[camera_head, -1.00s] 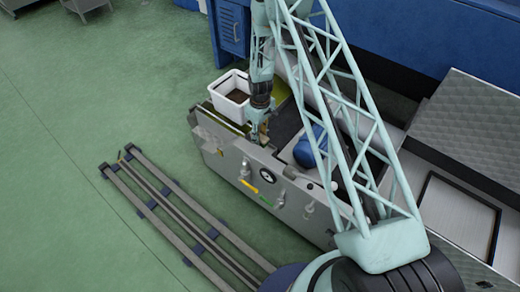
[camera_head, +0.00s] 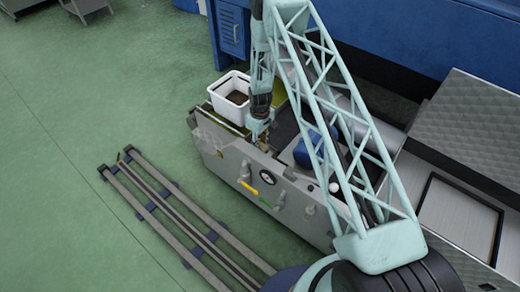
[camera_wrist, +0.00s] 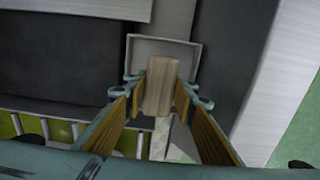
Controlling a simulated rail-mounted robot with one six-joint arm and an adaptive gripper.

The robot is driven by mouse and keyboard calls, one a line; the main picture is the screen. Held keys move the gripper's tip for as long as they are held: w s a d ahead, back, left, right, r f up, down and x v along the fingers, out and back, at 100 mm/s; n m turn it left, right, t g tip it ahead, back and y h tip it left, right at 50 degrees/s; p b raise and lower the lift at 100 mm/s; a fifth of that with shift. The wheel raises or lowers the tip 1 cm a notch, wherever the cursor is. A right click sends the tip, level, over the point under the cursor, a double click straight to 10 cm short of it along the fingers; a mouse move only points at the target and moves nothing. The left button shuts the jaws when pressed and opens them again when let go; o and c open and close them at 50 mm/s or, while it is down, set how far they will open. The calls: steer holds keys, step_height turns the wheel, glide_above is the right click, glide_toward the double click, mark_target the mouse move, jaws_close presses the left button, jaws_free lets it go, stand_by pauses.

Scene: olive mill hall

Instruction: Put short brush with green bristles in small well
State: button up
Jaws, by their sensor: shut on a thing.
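My gripper (camera_wrist: 159,105) is shut on a pale wooden piece (camera_wrist: 160,85), which looks like a brush handle. No green bristles show on it, so I cannot tell the bristle colour. Past the wooden piece in the wrist view is a small grey square recess with a raised rim (camera_wrist: 137,52), which looks like the small well. The held piece overlaps its near edge in the picture; I cannot tell whether they touch. In the head view my gripper (camera_head: 258,136) is low over the left end of the grey machine, and the held piece is too small to make out.
A white tub (camera_head: 223,107) with dark contents stands behind my gripper on the grey machine (camera_head: 232,165). A blue object (camera_head: 303,153) lies to the right. Yellow (camera_head: 267,177) and green pieces are on the front panel. Rails lie on the open green floor at left.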

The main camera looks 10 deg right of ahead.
steer(key=shift+f, duration=1.3)
steer(key=shift+f+b, duration=0.15)
steer(key=shift+b, duration=0.2)
steer(key=o, duration=0.9)
steer(key=shift+r+p, duration=1.45)
steer(key=shift+r, duration=4.7)
